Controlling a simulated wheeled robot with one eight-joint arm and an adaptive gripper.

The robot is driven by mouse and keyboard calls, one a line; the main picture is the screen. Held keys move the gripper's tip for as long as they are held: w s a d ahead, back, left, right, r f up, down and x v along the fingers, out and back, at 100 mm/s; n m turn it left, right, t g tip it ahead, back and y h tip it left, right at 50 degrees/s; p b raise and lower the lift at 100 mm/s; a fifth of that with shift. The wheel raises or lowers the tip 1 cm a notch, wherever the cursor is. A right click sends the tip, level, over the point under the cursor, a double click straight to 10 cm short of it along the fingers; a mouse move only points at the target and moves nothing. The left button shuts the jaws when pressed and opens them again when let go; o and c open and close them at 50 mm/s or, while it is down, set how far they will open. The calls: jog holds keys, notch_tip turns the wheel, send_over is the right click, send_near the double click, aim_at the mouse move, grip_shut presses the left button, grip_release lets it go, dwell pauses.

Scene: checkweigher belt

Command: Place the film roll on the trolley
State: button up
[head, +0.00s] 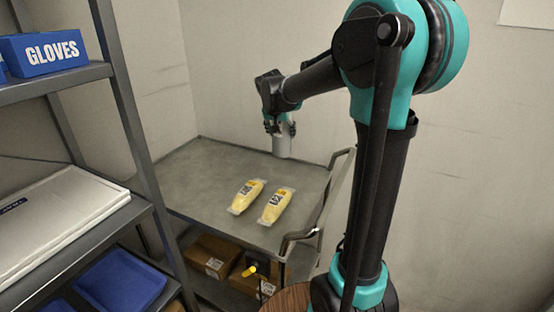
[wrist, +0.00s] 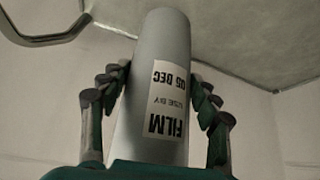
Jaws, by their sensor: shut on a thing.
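The film roll (wrist: 160,55) is a grey cylinder with a white label reading FILM and 05 DEC. In the head view the film roll (head: 283,142) hangs upright below my gripper (head: 279,124), over the far right part of the trolley top. My gripper (wrist: 160,95) is shut on it, with a finger on each side in the wrist view. The trolley (head: 205,180) has a flat grey top and a handle at its right end. I cannot tell for sure whether the roll's lower end touches the top.
Two yellow packs (head: 246,196) (head: 275,206) lie on the trolley's near right part. Cardboard boxes (head: 212,256) sit on its lower shelf. A metal rack (head: 125,100) with a blue GLOVES box (head: 45,53) stands at left. The trolley's left and middle top is clear.

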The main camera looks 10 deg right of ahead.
aim_at(281, 157)
notch_tip(281, 157, down, 11)
jog(key=shift+f, duration=0.1)
dwell(0.4)
jog(key=o, duration=1.9)
jog(key=shift+f, duration=0.1)
jog(key=v, duration=1.2)
jog(key=shift+s, duration=0.1)
